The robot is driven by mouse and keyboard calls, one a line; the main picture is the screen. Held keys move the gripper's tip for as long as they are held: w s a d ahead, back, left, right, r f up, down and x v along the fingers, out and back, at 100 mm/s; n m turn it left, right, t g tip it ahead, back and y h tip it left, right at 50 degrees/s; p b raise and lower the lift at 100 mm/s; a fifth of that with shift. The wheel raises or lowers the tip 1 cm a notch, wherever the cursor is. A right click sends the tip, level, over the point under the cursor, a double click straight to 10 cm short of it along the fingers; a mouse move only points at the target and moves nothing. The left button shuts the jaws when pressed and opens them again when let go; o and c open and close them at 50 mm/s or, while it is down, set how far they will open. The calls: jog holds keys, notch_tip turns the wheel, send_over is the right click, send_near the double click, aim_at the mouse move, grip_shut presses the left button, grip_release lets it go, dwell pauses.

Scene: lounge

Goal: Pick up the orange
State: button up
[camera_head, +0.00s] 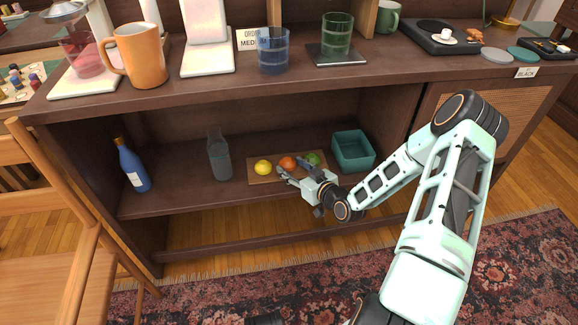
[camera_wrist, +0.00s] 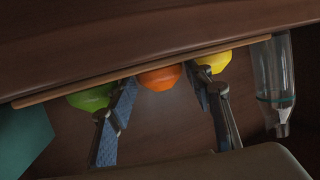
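The orange (camera_head: 287,163) sits on a wooden board (camera_head: 262,180) on the cabinet's lower shelf, between a yellow lemon (camera_head: 263,168) and a green fruit (camera_head: 313,159). In the wrist view the orange (camera_wrist: 160,77) shows between my two spread fingers, with the green fruit (camera_wrist: 91,98) and the lemon (camera_wrist: 214,61) beyond them on either side. My gripper (camera_head: 289,174) is open and empty, just in front of the board. Its fingers (camera_wrist: 164,101) point toward the fruit. I cannot tell whether a finger touches any fruit.
A teal bin (camera_head: 353,151) stands right of the board. A clear bottle (camera_head: 219,158) and a blue bottle (camera_head: 132,168) stand to the left. The cabinet top (camera_head: 200,90) overhangs the shelf. A wooden chair (camera_head: 50,220) is at the left.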

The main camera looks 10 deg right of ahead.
jog(key=shift+s+d+f, duration=0.1)
jog(key=shift+d+f, duration=0.05)
jog(key=shift+f, duration=0.1)
jog(key=c, duration=0.8)
jog(key=shift+o, duration=0.2)
